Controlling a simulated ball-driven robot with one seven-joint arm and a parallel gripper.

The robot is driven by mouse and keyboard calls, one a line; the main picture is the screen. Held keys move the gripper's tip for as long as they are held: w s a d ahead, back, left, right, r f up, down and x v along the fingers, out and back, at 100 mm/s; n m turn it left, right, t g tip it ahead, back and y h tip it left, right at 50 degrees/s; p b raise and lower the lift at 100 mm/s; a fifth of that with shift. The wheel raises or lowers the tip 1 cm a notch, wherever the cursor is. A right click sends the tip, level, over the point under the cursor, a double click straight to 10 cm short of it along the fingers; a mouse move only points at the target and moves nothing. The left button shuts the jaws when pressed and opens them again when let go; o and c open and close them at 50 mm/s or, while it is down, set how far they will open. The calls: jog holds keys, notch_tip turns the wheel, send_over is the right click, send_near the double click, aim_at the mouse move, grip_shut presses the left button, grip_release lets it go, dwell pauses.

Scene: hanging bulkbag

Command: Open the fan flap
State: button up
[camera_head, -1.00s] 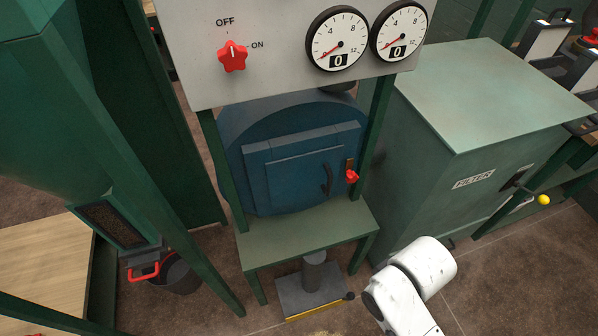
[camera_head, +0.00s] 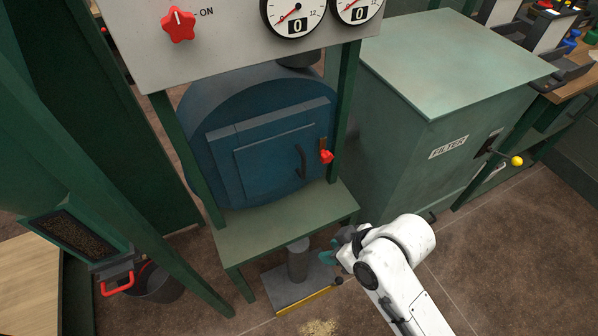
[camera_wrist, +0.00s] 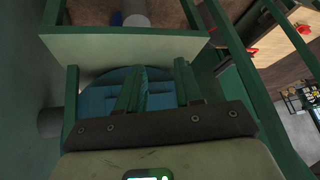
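A blue round housing (camera_head: 205,120) stands behind a green frame, with a rectangular blue hatch (camera_head: 270,155) in its front. The hatch appears shut. It has a dark curved handle (camera_head: 301,160) and a red latch knob (camera_head: 326,157) at its right edge. No label marks which part is the fan flap. My gripper (camera_head: 329,257) is below and right of the hatch, near the low bench, apart from the hatch. In the wrist view, the teal fingers of my gripper (camera_wrist: 160,68) are apart with nothing between them. They partly cover the blue housing (camera_wrist: 98,103).
A green bench top (camera_head: 270,222) lies below the housing. A grey pedestal with a yellow-edged base (camera_head: 308,302) stands beneath it. A green filter cabinet (camera_head: 400,150) with a yellow-ball lever (camera_head: 516,161) stands at right. A control panel (camera_head: 220,50) hangs above. Floor at lower right is clear.

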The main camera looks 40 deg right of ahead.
jog(key=w+d+f+t+b, duration=0.1)
jog(key=w+t+b, duration=0.3)
jog(key=w+t, duration=0.15)
notch_tip(320, 180, up, 5)
jog(key=m+t+h+b, duration=0.2)
jog(key=t+h+b, duration=0.1)
jog(key=t, duration=0.4)
send_over(304, 179)
jog(key=shift+w+d+g, duration=0.25)
jog(key=shift+w, duration=0.05)
jog(key=shift+c, duration=0.5)
grip_shut()
